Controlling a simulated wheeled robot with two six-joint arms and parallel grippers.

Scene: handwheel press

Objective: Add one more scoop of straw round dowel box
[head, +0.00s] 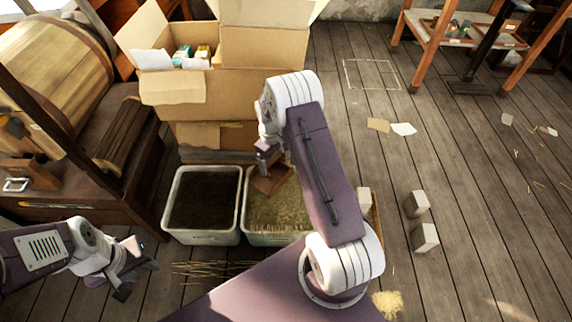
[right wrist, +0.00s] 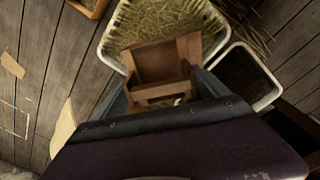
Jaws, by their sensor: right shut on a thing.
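My right gripper (head: 266,160) is shut on a brown wooden scoop (head: 272,181), over the back left part of a white-rimmed bin (head: 262,239) of straw. In the right wrist view the scoop (right wrist: 160,62) sits between the fingers (right wrist: 158,98) with the straw (right wrist: 150,20) beyond it; its tray looks empty. I cannot tell whether it touches the straw. No dowel is clearly visible. My left gripper (head: 134,277) is open and empty at lower left.
A bin of dark soil (head: 202,237) stands left of the straw. A wooden barrel (head: 55,68) and bench are at far left. Grey blocks (head: 417,204) and paper scraps (head: 403,129) lie on the floor at right. Loose straw lies before the bins.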

